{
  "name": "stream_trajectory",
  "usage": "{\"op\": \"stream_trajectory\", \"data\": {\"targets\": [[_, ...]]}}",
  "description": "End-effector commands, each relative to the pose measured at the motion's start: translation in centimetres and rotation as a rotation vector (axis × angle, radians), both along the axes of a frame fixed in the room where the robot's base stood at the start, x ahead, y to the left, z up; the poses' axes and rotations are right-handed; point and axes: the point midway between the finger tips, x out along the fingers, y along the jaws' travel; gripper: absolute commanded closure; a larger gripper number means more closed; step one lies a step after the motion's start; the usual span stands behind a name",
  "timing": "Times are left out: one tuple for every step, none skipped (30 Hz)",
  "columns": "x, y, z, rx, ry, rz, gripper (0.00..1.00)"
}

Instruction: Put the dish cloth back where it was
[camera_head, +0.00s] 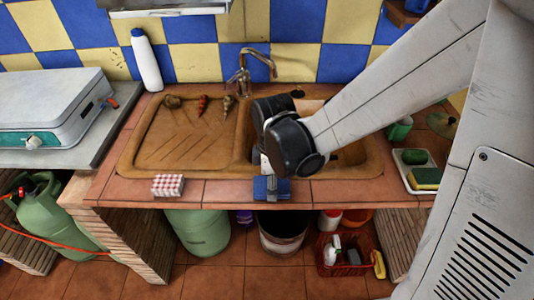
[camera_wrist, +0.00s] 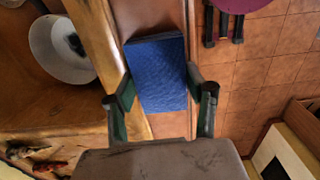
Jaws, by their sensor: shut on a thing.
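A blue folded cloth (camera_head: 262,190) is at the front edge of the tiled counter, in front of the sink; it also shows in the wrist view (camera_wrist: 158,75). My gripper (camera_head: 271,186) is above the counter edge and shut on this blue cloth, with one finger on each side in the wrist view (camera_wrist: 162,92). I cannot tell whether the cloth touches the tiles. A red-and-white checked folded cloth (camera_head: 168,185) lies on the counter edge to the left. The pictures do not tell which cloth is the dish cloth.
The brown sink (camera_head: 150,162) lies behind the cloths, with a white bowl (camera_wrist: 60,48) in its basin. A tray with a sponge (camera_head: 425,177) is at the right. A white bottle (camera_head: 146,60) stands at the back left. Bare tiles lie between the two cloths.

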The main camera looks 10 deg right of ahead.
Motion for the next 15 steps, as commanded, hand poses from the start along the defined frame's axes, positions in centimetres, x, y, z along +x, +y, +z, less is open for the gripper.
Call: {"op": "stream_trajectory", "data": {"targets": [[0.00,0.00,-0.10,0.000,0.000,0.000,0.81],[0.00,0.00,-0.20,0.000,0.000,0.000,0.81],[0.00,0.00,-0.34,0.000,0.000,0.000,0.81],[0.00,0.00,-0.42,0.000,0.000,0.000,0.81],[0.00,0.00,-0.42,0.000,0.000,0.000,0.51],[0.00,0.00,-0.34,0.000,0.000,0.000,0.45],[0.00,0.00,-0.32,0.000,0.000,0.000,0.41],[0.00,0.00,-0.31,0.000,0.000,0.000,0.37],[0.00,0.00,-0.31,0.000,0.000,0.000,0.33],[0.00,0.00,-0.30,0.000,0.000,0.000,0.33],[0.00,0.00,-0.30,0.000,0.000,0.000,0.33],[0.00,0.00,-0.30,0.000,0.000,0.000,0.33],[0.00,0.00,-0.30,0.000,0.000,0.000,0.33],[0.00,0.01,-0.30,0.000,0.000,0.000,0.33],[0.00,0.01,-0.30,0.000,0.000,0.000,0.33]]}}
